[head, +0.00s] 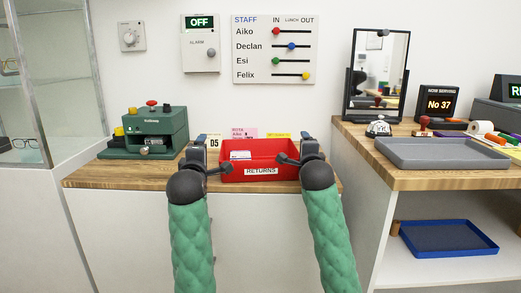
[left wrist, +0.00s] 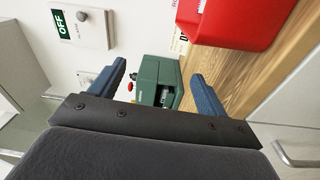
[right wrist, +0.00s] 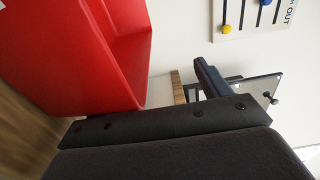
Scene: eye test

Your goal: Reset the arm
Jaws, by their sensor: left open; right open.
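My two green-sleeved arms reach forward over the wooden counter in the head view. My left gripper (head: 208,160) is at the left side of the red RETURNS bin (head: 260,173). In the left wrist view its two blue fingers (left wrist: 158,70) are spread, with nothing between them. My right gripper (head: 300,157) is at the bin's right end, overlapping its rim in the head view; I cannot tell if they touch. In the right wrist view the bin (right wrist: 80,50) fills the left side and only one finger shows; the other is hidden. I see nothing held.
A green machine (head: 146,135) stands left on the counter (head: 85,177), near a glass case (head: 50,80). Cards stand behind the bin. At right, a grey tray (head: 440,153), bell (head: 378,128) and mirror (head: 378,75) stand on another counter. A blue tray (head: 448,238) lies below.

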